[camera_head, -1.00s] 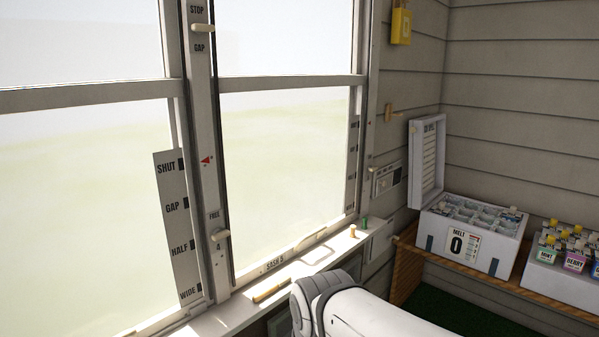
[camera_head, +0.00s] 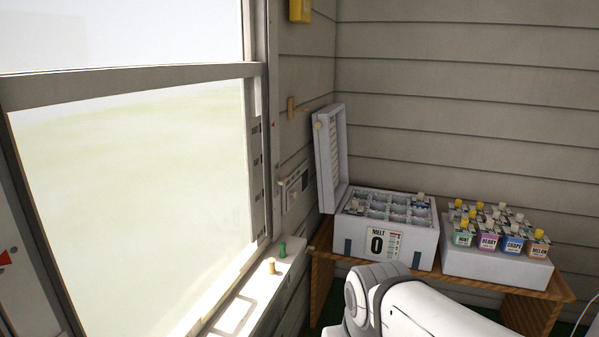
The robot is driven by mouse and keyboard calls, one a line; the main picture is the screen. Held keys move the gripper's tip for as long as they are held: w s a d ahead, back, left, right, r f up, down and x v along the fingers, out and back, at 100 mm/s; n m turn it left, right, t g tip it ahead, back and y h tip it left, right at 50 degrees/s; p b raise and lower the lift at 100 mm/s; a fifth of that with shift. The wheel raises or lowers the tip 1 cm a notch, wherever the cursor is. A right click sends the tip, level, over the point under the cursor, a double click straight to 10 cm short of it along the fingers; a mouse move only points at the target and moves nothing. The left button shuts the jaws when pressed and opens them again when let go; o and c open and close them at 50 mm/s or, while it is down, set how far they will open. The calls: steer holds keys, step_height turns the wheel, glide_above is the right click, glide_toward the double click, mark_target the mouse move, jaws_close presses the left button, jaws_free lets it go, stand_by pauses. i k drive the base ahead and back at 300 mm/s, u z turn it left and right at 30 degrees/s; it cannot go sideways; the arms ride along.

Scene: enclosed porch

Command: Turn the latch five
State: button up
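I cannot pick out a latch marked five. The window sash (camera_head: 120,80) fills the left side, with a notched strip (camera_head: 257,150) on its right jamb whose labels are too small to read. A small wooden fitting (camera_head: 292,108) is on the wall right of the window; I cannot tell whether it is a latch. Only a white part of my arm shows at the bottom centre; my gripper is out of view.
The sill (camera_head: 232,312) holds a tan peg (camera_head: 271,266) and a green peg (camera_head: 282,250). A wooden bench (camera_head: 530,315) bears an open-lidded white box (camera_head: 335,245) marked MELT 0 and a white rack (camera_head: 490,268) of coloured bottles. A yellow box (camera_head: 300,10) hangs above.

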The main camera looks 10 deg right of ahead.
mark_target(281, 181)
steer(key=z, duration=0.3)
steer(key=i, duration=0.95)
